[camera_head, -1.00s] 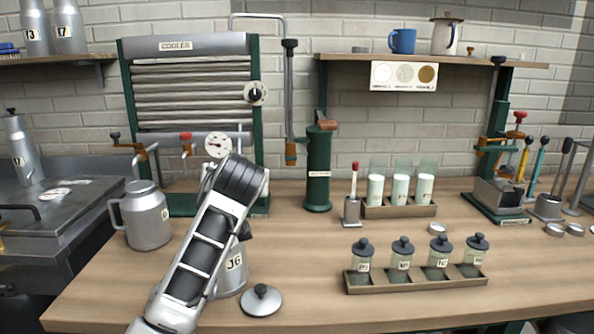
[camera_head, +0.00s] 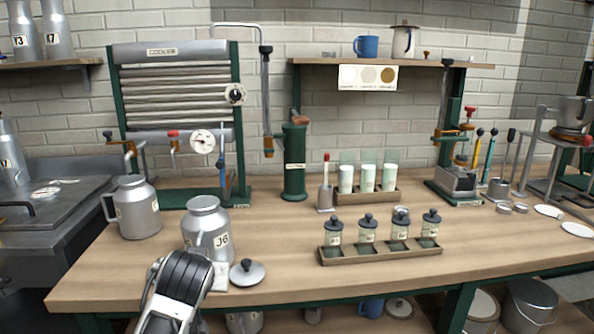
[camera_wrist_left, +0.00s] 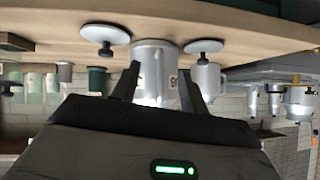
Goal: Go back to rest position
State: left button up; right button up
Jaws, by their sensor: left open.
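My left arm reaches in at the bottom left of the head view, and its gripper is not clearly seen there. In the left wrist view, which is upside down, my left gripper (camera_wrist_left: 158,75) is open, with its two dark fingers apart. A grey metal can labelled J6 (camera_head: 207,222) stands upright on the bench just beyond my arm, which hides part of its base. A grey can (camera_wrist_left: 153,58) shows beyond the open fingers. Nothing is seen held. My right gripper is in neither view.
A grey lid (camera_head: 247,272) lies right of the J6 can. A grey jug (camera_head: 137,208) stands left of it. A rack of small jars (camera_head: 380,254) sits further right, and the cooler (camera_head: 180,95) stands behind. The bench's right front is mostly clear.

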pick_arm(q)
jog(key=s+a+f+m+g+h, duration=0.1)
jog(key=s+f+g+h, duration=0.15)
jog(key=s+f, duration=1.05)
jog(key=s+f+m+g, duration=0.2)
jog(key=s+g, duration=0.2)
jog(key=s, duration=1.7)
jog(key=w+d+f+t+h, duration=0.3)
jog(key=w+d+t+h, duration=0.1)
jog(key=w+t, duration=0.3)
jog(key=shift+d+f+p, duration=0.15)
jog(key=shift+d+p, duration=0.2)
jog(key=shift+d, duration=0.5)
